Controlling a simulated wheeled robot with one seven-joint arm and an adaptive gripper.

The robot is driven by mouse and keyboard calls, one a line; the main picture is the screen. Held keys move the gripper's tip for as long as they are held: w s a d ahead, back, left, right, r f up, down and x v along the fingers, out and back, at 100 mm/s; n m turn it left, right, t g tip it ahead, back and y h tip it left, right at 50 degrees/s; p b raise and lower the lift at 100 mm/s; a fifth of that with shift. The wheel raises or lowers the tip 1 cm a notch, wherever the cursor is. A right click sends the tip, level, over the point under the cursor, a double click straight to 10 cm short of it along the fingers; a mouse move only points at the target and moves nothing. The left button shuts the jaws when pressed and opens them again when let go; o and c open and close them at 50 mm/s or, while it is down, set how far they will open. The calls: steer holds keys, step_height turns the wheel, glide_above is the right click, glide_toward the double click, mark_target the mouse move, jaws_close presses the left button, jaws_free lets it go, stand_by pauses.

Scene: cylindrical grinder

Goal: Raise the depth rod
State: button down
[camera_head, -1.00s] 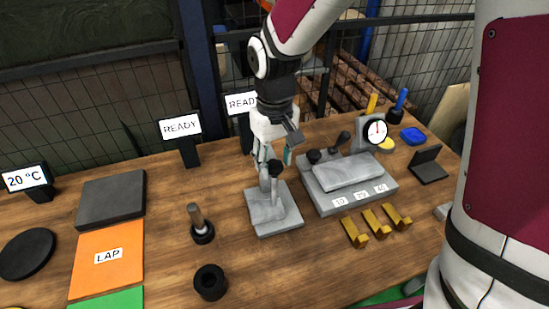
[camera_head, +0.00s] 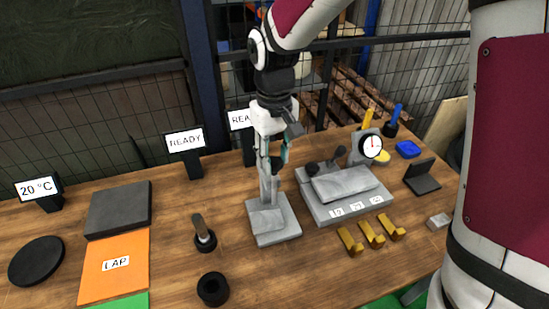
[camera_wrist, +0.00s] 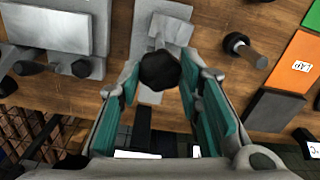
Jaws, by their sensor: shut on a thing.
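The light grey stand (camera_head: 273,224) is on the bench in the middle of the head view, with a flat square base and an upright post. A dark knob (camera_head: 276,164), which looks like the depth rod's top, is at its upper end. In the wrist view the black lobed knob (camera_wrist: 160,70) is between my teal finger pads. My gripper (camera_head: 268,160) comes down from above and is shut on the knob; the fingers partly hide the contact. The rod below the knob is largely hidden in the wrist view.
A grey block fixture (camera_head: 345,192) with a dial gauge (camera_head: 371,146) is close on the right, with several brass pieces (camera_head: 370,234) in front. A black holder with a peg (camera_head: 203,236) and a black ring (camera_head: 213,290) are to the left. READY signs (camera_head: 185,141) stand behind.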

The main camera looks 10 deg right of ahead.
steer(key=shift+w+r, duration=0.1)
steer(key=shift+r, duration=0.15)
steer(key=c, duration=1.3)
jaws_free()
steer(key=shift+o, duration=0.9)
step_height(320, 180, up, 12)
steer(key=shift+d, duration=0.1)
steer(key=s+d+r+m+t, duration=0.1)
steer(key=s+d+m+t, duration=0.1)
steer(key=s+d, duration=0.4)
steer(key=s+d+r+m+t, duration=0.1)
steer(key=s+d, duration=0.6)
steer(key=s, duration=0.7)
steer(key=shift+r+m+t, duration=0.4)
steer(key=shift+m+t, duration=0.4)
steer(key=shift+t, duration=0.4)
